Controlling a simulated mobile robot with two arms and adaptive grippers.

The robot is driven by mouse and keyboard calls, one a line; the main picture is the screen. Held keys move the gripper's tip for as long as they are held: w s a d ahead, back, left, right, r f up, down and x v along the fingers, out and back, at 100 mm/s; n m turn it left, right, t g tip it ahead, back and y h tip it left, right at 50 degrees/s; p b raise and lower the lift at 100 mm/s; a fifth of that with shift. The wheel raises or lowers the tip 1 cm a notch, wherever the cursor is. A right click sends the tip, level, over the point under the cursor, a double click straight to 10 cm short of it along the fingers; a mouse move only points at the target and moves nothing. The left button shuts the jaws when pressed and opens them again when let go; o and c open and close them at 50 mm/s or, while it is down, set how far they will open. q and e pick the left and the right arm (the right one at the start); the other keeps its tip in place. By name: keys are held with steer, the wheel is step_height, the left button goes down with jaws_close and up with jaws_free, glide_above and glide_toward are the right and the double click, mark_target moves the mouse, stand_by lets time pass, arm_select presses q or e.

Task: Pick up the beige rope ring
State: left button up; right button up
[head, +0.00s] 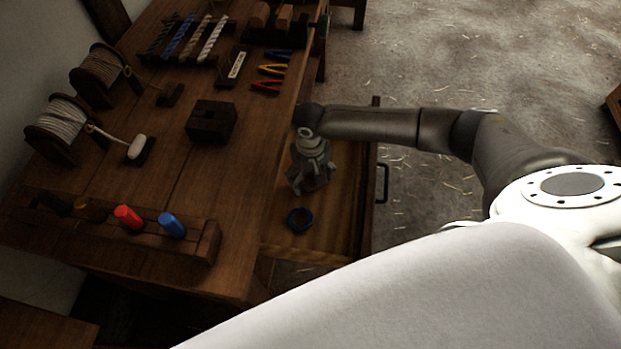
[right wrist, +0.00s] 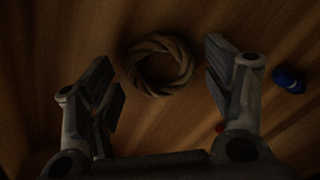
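The beige rope ring (right wrist: 158,90) lies flat on a wooden surface in the right wrist view. It is a thick twisted loop, dim in shadow. My right gripper (right wrist: 160,78) is open, with one finger to each side of the ring and the ring apart from both, nearer the right finger. In the head view my right gripper (head: 312,184) points down into the open drawer (head: 335,235) and hides the ring there. My left gripper is not in view.
A blue ring (head: 300,219) lies in the drawer, near the gripper. The workbench (head: 180,180) stands left of the drawer, with a dark block (head: 211,121), spools and a tool rack (head: 110,228).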

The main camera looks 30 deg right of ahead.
steer(key=c, duration=0.4)
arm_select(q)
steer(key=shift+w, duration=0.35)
arm_select(e)
steer(key=shift+r, duration=0.1)
